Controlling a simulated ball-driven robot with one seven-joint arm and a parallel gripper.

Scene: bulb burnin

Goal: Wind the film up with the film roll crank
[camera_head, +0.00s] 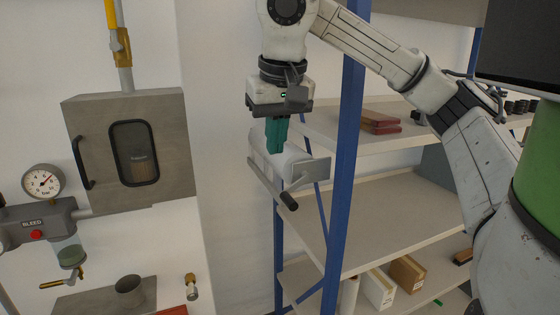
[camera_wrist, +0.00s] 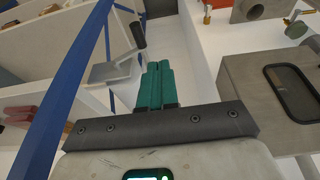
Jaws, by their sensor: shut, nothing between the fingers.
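The film roll (camera_head: 294,159) is a pale cylinder on a grey bracket (camera_head: 312,170), beside the blue rack post. Its crank has a dark handle (camera_head: 288,200) hanging at the lower front. In the wrist view the crank handle (camera_wrist: 138,34) shows beyond my fingertips, with the grey bracket plate (camera_wrist: 110,74) to their left. My gripper (camera_head: 275,151) points down with its teal fingers shut and empty. The fingers overlap the roll in the head view, hiding part of it. I cannot tell whether they touch it. The gripper is apart from the handle.
The blue rack post (camera_head: 347,150) stands close to the right of the roll. Shelves behind hold red boxes (camera_head: 380,122) and cartons (camera_head: 407,272). A grey wall cabinet (camera_head: 130,145) with a window is at left, near a gauge (camera_head: 43,182). White wall lies between.

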